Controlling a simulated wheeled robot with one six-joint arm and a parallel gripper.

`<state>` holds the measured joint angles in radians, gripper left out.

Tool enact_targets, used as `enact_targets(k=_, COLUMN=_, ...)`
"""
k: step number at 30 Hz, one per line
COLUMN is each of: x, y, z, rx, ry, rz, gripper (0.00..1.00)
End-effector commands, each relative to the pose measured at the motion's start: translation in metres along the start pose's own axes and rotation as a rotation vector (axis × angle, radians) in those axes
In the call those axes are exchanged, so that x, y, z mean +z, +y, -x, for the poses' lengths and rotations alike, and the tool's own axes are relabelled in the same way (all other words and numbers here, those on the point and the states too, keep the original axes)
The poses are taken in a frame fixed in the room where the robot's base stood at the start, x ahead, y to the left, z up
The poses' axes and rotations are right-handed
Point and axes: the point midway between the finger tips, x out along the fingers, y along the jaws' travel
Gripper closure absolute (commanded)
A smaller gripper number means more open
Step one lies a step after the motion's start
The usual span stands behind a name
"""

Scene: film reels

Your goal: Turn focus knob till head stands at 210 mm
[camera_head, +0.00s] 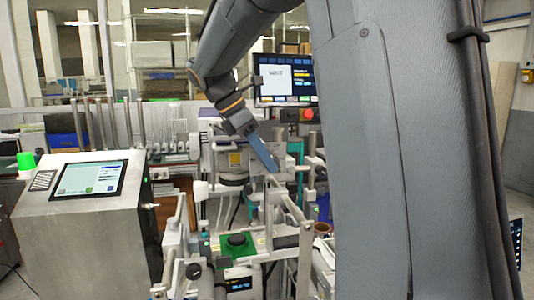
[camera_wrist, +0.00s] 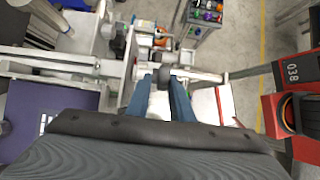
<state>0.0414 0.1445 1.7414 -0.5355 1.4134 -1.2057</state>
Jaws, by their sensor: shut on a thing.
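My gripper (camera_head: 270,163) reaches down from the top of the head view, with its blue fingers against the machine's upper part. In the wrist view my gripper (camera_wrist: 162,82) has its two blue fingers on either side of a small dark grey round knob (camera_wrist: 164,74), and it is shut on it. This looks like the focus knob; in the head view the fingers hide it. The grey machine head (camera_head: 291,158) is beside the fingertips. I cannot make out a millimetre scale or reading.
A steel cabinet with a touchscreen (camera_head: 88,179) stands at the left. A monitor (camera_head: 287,78) with a red button (camera_head: 306,115) is behind the machine. Metal rails and posts crowd the space around my gripper.

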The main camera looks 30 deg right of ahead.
Motion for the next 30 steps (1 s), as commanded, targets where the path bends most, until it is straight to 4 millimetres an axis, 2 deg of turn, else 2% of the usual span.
enact_targets(k=1, x=0.0031, y=-0.0044, z=0.0007, rx=-0.013, ry=-0.017, rz=-0.001, gripper=1.0)
enact_targets(k=19, x=0.0029, y=-0.0044, z=-0.0014, rx=-0.015, ry=-0.042, rz=-0.003, gripper=1.0)
enact_targets(k=20, x=0.003, y=-0.0045, z=-0.0014, rx=-0.015, ry=-0.042, rz=-0.003, gripper=0.75)
enact_targets(k=21, x=0.0029, y=-0.0043, z=-0.0013, rx=-0.015, ry=-0.041, rz=-0.003, gripper=0.68)
enact_targets(k=30, x=0.0005, y=-0.0027, z=-0.0008, rx=-0.01, ry=-0.039, rz=0.0, gripper=0.68)
